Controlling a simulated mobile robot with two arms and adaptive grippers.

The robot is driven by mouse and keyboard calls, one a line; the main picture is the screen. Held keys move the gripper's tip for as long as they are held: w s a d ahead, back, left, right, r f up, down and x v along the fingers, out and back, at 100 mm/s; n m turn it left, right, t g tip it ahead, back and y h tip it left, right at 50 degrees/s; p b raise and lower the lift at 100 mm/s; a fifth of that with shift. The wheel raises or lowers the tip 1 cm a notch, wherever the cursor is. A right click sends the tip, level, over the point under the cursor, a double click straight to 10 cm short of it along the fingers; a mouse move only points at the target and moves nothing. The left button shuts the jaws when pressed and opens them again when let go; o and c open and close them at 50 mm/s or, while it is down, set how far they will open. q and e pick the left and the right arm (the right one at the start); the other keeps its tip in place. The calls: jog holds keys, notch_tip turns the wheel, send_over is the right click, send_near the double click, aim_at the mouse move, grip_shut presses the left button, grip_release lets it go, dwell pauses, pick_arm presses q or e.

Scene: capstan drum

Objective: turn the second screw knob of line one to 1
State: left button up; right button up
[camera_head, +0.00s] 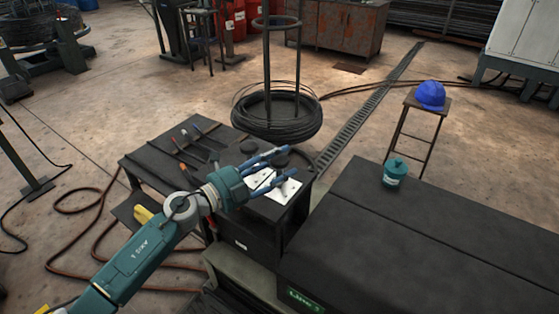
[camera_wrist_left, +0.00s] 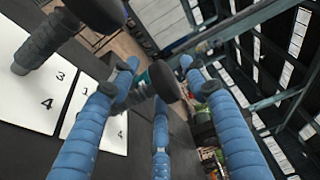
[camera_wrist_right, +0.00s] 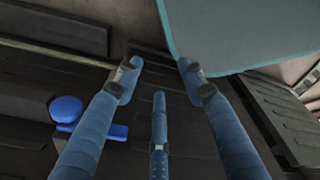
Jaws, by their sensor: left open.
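My left gripper (camera_head: 272,168) is open over the small dark stand, its blue fingers near white number plates (camera_head: 275,186). In the left wrist view, one screw knob (camera_wrist_left: 164,82) with a round dark top shows between the spread fingers (camera_wrist_left: 158,75); I cannot tell whether they touch it. Another knob (camera_wrist_left: 40,42) with a ribbed stem stands to the left, by a plate (camera_wrist_left: 28,92) marked 3 and 4. The plate (camera_wrist_left: 100,125) near the first knob shows 1 and 4, partly hidden by a finger. My right gripper (camera_wrist_right: 160,75) is open and empty.
A wire coil on a stand (camera_head: 277,115) rises behind the knobs. A dark cabinet (camera_head: 400,245) labelled "Line 1" at its front carries a teal can (camera_head: 395,173). Tools (camera_head: 186,133) lie on the stand's left part. A stool with a blue cap (camera_head: 430,95) stands at right.

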jog(key=shift+s, duration=0.1)
pick_arm(q)
grip_shut()
pick_arm(e)
jog(key=shift+s+a, duration=0.3)
jog(key=shift+s, duration=0.05)
pick_arm(q)
jog(key=shift+f, duration=0.1)
pick_arm(e)
jog(key=shift+r, duration=0.25)
